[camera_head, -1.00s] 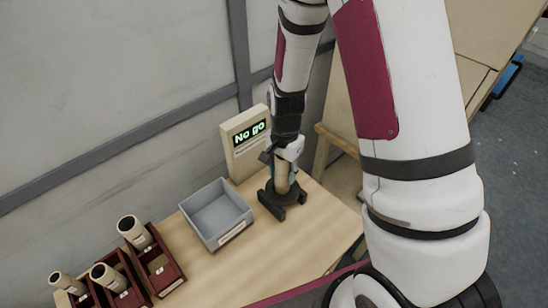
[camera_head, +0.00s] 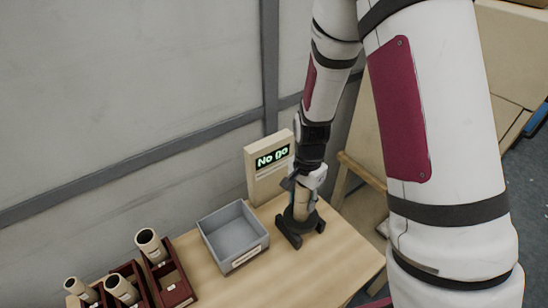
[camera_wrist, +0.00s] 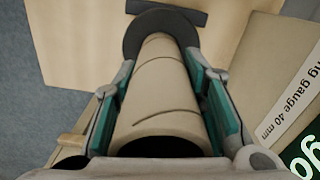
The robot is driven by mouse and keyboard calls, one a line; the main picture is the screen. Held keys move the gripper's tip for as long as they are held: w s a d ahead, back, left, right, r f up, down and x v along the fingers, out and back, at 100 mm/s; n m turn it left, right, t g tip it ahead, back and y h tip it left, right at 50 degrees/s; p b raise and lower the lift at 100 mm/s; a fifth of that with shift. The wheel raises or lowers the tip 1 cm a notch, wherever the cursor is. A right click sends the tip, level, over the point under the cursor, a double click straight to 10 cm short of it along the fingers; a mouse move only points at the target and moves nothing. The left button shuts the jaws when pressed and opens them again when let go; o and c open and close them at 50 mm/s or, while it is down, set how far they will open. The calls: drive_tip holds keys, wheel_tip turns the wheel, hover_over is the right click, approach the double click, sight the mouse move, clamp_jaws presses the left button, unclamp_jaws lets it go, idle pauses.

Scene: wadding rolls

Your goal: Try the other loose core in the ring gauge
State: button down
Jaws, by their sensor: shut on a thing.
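A tan cardboard core (camera_wrist: 160,92) stands upright in my gripper (camera_wrist: 168,90), which is shut on it with a teal-lined finger on each side. The core also shows in the head view (camera_head: 301,207). Its lower end meets the dark ring gauge (camera_head: 291,232) on the table; whether it is inside the ring I cannot tell. The gauge's dark base also shows in the wrist view (camera_wrist: 187,17). The display (camera_head: 271,160) behind it reads "No go" in green. Other tan cores (camera_head: 150,245) stand in dark red holders at the left.
A grey open tray (camera_head: 226,240) sits left of the gauge and looks empty. The red holders (camera_head: 170,284) stand further left. A grey wall (camera_head: 120,90) runs behind the wooden table (camera_head: 325,255), whose front right is clear.

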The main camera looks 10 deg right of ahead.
drive_tip(key=shift+r+p, duration=1.85)
drive_tip(key=shift+r, duration=3.1)
drive_tip(key=shift+w, duration=0.1)
